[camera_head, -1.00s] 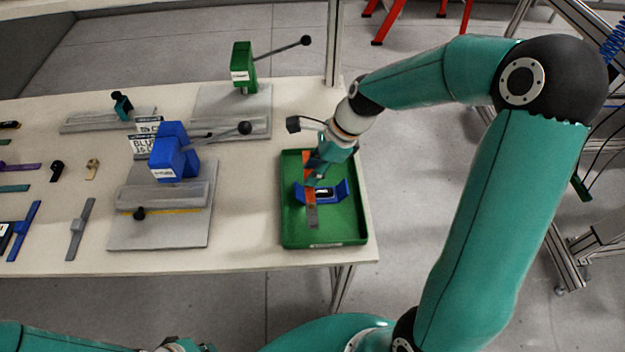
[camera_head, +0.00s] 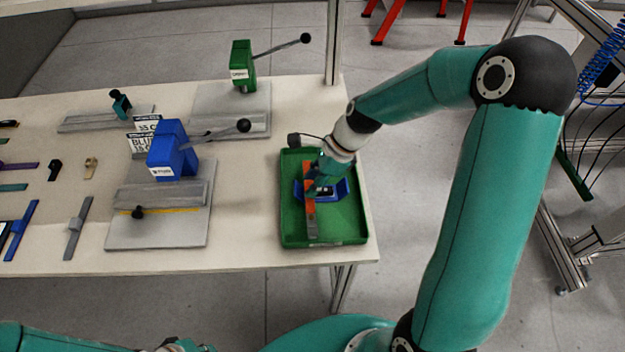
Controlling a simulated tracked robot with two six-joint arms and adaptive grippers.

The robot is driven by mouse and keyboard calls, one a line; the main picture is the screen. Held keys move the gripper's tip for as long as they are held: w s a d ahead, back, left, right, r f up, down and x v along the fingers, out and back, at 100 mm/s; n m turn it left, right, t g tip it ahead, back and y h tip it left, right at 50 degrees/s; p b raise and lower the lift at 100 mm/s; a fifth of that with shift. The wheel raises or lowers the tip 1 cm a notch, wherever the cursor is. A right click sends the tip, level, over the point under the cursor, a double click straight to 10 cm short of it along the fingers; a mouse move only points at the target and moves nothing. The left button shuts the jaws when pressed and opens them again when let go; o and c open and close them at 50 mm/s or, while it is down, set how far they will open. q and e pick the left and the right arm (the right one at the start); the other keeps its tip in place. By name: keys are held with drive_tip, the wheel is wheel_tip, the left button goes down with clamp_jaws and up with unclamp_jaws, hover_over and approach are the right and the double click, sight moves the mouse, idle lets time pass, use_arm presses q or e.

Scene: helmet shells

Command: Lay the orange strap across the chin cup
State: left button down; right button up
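The orange strap (camera_head: 309,212) lies lengthwise in the green tray (camera_head: 325,241), with a grey lower end. The blue chin cup (camera_head: 342,189) is in the tray too, mostly to the right of the strap. The strap passes over or beside the cup's left part; I cannot tell whether they touch. My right gripper (camera_head: 315,189) is low over the tray, at the strap and cup, and hides part of both. Its fingertips are too small and covered to show whether they grip the strap. My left gripper is not in view.
A blue lever press (camera_head: 167,153) stands left of the tray, and a green one (camera_head: 241,69) behind it. Several straps and small parts lie at the table's left, among them a grey strap (camera_head: 77,228). The table's right edge is close to the tray.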

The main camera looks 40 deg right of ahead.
drive_tip(key=shift+o, duration=1.4)
drive_tip(key=shift+r, duration=0.1)
drive_tip(key=shift+d+r+p, duration=0.1)
drive_tip(key=shift+r+p, duration=0.2)
drive_tip(key=shift+r, duration=0.35)
drive_tip(key=v, duration=1.1)
drive_tip(key=shift+r, duration=0.25)
